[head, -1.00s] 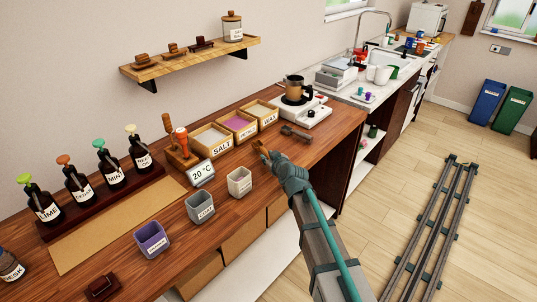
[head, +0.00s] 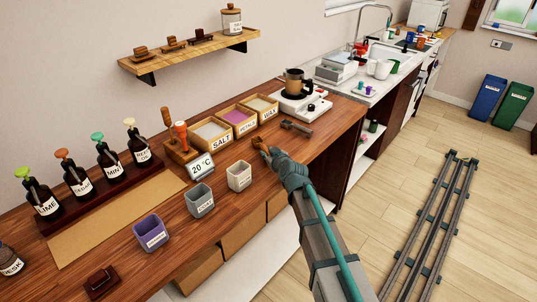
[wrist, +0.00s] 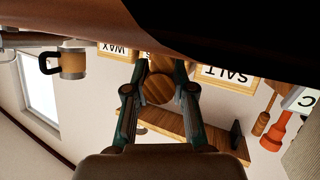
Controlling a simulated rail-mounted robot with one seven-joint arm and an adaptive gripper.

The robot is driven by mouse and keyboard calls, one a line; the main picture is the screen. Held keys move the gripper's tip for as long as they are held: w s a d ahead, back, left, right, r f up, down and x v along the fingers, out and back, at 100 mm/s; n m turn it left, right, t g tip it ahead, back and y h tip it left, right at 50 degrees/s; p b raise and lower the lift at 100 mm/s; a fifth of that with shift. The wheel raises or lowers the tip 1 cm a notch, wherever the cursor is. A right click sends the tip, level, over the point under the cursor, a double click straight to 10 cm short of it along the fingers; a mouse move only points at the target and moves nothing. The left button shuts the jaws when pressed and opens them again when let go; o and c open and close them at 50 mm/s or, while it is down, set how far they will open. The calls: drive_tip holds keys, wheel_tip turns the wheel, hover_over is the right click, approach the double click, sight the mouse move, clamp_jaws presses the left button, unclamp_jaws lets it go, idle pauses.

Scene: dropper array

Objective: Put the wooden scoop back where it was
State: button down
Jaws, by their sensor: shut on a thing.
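My gripper (head: 265,149) is above the wooden counter, just in front of the row of labelled boxes. It is shut on a brown wooden piece, which I take for the wooden scoop (head: 257,143). In the wrist view the scoop (wrist: 158,89) shows as a round, striped wooden part between the two green and black fingers. The rest of the scoop is hard to make out. A wooden stand (head: 180,149) left of the salt box (head: 221,143) has a red-orange tool (head: 181,134) and a wooden-handled tool (head: 166,118).
The petals box (head: 243,127) and wax box (head: 268,113) sit right of the salt. A dark bar-shaped tool (head: 296,128) lies right of my gripper. A 20 °C display (head: 201,167) and small cups (head: 239,176) stand left. A hotplate (head: 303,106) is behind.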

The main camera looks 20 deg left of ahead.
drive_tip(key=shift+f+b, duration=0.35)
drive_tip(key=c, duration=0.9)
unclamp_jaws()
